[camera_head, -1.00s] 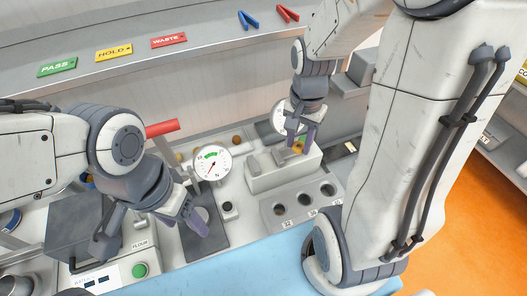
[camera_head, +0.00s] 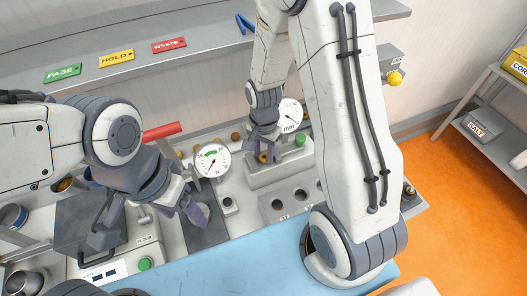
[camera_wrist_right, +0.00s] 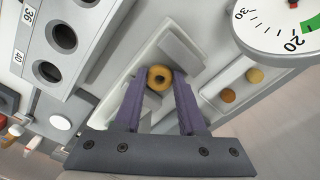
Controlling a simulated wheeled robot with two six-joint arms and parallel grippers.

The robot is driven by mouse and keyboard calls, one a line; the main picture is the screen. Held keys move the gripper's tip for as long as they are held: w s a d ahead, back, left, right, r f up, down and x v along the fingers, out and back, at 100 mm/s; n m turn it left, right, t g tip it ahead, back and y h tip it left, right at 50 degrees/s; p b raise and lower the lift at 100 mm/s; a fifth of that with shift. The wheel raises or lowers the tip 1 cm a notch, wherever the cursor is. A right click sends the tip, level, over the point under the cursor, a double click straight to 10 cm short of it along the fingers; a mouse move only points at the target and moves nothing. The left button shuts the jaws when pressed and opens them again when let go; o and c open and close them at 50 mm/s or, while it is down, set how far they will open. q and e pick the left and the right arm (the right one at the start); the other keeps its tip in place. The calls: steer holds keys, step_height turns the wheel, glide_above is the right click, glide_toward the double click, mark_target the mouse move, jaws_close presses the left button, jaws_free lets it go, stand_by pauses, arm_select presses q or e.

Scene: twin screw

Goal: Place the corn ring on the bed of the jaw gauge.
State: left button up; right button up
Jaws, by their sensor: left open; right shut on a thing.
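The corn ring (camera_wrist_right: 159,78) is a small golden-brown ring with a dark hole. My right gripper (camera_wrist_right: 158,95) is shut on it, with a purple finger on each side. In the head view the ring (camera_head: 264,158) shows below the right gripper (camera_head: 263,148), at the jaw gauge. The jaw gauge (camera_head: 278,174) is a pale block with a stepped top and an mm dial (camera_head: 291,113) behind it. In the wrist view its pale bed (camera_wrist_right: 147,62) lies under the ring; I cannot tell whether they touch. My left gripper (camera_head: 188,206) is open and empty over a dark plate.
An N dial (camera_head: 210,160) stands left of the jaw gauge. A block with round holes (camera_head: 278,205) lies in front of it. Several small rings (camera_wrist_right: 240,86) lie near the gauge. PASS, HOLD and WASTE labels mark the shelf behind. The blue front strip (camera_head: 220,264) is clear.

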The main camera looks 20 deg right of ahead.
steer(key=o, duration=0.5)
steer(key=shift+f, duration=0.2)
steer(key=shift+o, duration=0.7)
steer(key=shift+r, duration=0.1)
